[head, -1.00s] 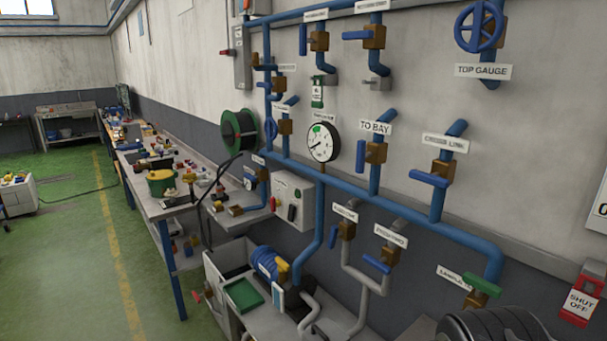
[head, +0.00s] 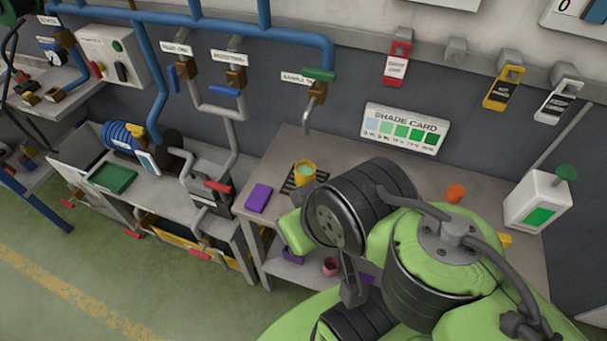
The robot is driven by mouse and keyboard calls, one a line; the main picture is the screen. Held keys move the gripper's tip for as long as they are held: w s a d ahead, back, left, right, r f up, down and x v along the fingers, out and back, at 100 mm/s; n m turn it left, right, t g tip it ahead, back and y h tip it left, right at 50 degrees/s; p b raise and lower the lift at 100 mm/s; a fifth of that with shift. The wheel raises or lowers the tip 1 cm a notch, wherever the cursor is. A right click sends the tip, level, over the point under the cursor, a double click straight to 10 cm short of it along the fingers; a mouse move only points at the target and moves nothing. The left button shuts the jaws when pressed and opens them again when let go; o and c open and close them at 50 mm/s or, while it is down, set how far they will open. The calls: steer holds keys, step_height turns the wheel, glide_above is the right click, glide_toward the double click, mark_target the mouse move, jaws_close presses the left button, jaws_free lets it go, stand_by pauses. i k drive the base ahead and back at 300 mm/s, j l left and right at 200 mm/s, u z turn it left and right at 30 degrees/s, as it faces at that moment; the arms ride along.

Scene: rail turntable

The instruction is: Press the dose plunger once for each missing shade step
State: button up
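A white dose bottle (head: 519,198) with a green patch stands at the right end of the bench. Its green plunger knob (head: 566,173) stands up on top. The shade card (head: 374,113) is on the wall above the bench, with a row of swatches from pale blue to dark green. A yellow cup (head: 306,180) with pale green liquid stands on a dark grate below the sample tap (head: 316,92). My green and black arm is folded across the lower middle, in front of the bench. I cannot make out my gripper's fingers.
A purple block (head: 258,198) lies left of the cup. An orange item (head: 455,193) stands on the bench (head: 343,165), left of the bottle. Red, yellow and white tags hang on the wall above. My arm hides part of the bench front.

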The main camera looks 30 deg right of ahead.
mark_target(564, 172)
steer(key=z, duration=3)
